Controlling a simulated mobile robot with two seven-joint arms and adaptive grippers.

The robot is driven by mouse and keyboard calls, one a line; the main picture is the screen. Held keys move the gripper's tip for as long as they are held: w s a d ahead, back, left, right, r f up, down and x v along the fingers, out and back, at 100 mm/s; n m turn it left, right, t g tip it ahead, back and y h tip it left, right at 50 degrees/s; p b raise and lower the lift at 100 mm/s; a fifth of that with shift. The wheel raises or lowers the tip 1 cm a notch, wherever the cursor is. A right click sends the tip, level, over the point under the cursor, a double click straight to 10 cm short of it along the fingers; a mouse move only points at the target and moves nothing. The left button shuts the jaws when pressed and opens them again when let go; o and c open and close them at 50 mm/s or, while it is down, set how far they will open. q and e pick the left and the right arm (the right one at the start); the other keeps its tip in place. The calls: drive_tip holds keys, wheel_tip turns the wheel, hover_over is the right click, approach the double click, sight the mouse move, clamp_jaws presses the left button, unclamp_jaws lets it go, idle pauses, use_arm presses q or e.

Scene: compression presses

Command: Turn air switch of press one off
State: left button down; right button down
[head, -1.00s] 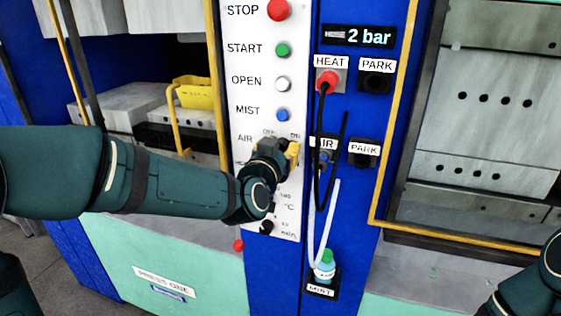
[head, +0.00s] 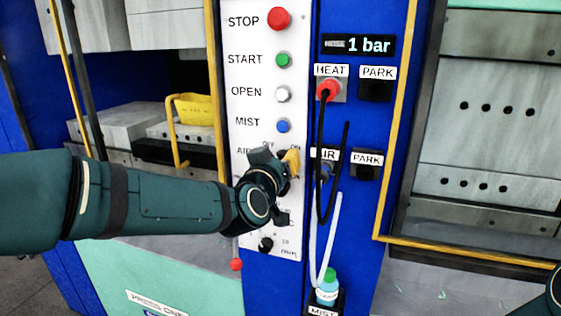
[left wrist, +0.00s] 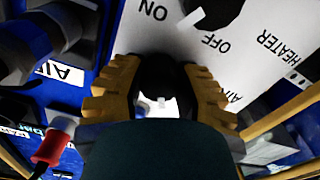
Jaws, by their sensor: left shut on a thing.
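The white control panel (head: 240,140) of press one has an AIR row with OFF and ON marks, partly covered by my left gripper (head: 288,165). In the left wrist view the yellow-padded fingers of my left gripper (left wrist: 160,95) are shut around the black air switch knob (left wrist: 165,75). The ON and OFF labels show on the panel beyond it. Most of the knob is hidden by the fingers, and I cannot tell its exact angle. The pressure display (head: 357,45) reads 1 bar. My right gripper is out of view.
Above the gripper are the red STOP (head: 279,19), green START (head: 283,60), white OPEN (head: 283,94) and blue MIST (head: 283,126) buttons. To the right hang the heat plug (head: 327,89) and its cable. A mist bottle (head: 327,287) stands below.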

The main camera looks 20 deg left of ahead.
use_arm(q)
drive_tip(key=shift+r, duration=0.1)
drive_tip(key=c, duration=0.6)
unclamp_jaws()
drive_tip(key=s, duration=1.2)
drive_tip(key=shift+a, duration=0.2)
